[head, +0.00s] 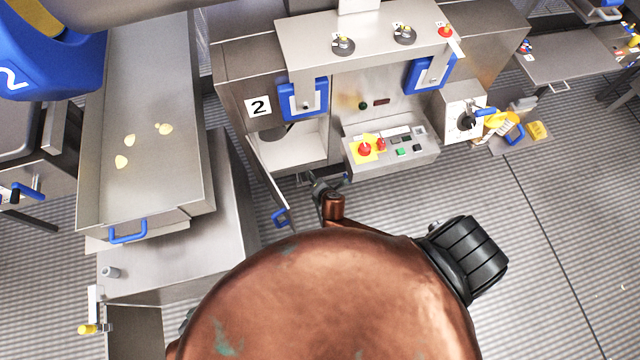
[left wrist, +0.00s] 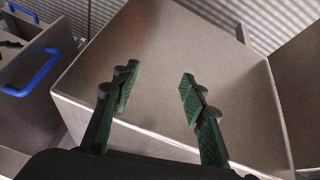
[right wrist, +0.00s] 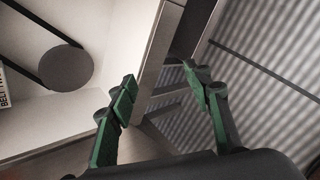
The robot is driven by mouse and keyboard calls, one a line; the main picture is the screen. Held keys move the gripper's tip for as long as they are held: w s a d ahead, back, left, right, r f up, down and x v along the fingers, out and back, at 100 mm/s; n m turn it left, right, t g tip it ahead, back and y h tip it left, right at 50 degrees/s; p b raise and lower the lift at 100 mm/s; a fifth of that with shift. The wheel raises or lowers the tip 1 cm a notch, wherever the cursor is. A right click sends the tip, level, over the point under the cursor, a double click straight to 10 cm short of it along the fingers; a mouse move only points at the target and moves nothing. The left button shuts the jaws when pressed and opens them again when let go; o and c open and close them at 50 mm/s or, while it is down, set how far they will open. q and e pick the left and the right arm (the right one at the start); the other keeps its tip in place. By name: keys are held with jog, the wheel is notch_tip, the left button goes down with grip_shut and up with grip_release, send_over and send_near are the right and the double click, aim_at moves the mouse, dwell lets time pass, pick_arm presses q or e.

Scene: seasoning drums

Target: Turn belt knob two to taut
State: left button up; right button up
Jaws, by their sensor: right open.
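In the head view, two black round knobs, a left one (head: 343,45) and a right one (head: 404,35), sit on top of the steel machine (head: 375,75); their labels are too small to read. The open bay below "2" holds a dark pulley (head: 275,132). The right wrist view shows the round pulley (right wrist: 66,68) with a black belt (right wrist: 38,25) and a cut-off label beginning "BELT TW" (right wrist: 4,88). My right gripper (right wrist: 163,88) is open and empty, near a steel edge by the bay. My left gripper (left wrist: 158,84) is open and empty above a steel surface.
An opened door (head: 265,180) with a blue handle hangs below the bay. A control box (head: 420,160) with red buttons stands right of it. A grey switch box (head: 463,110) has a black dial. A steel tray (head: 150,190) with yellow pieces is at left.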

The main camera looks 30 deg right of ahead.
pick_arm(q)
jog(key=shift+s, duration=0.15)
pick_arm(e)
jog(key=shift+s+d+f, duration=0.2)
jog(key=shift+s+f, duration=0.4)
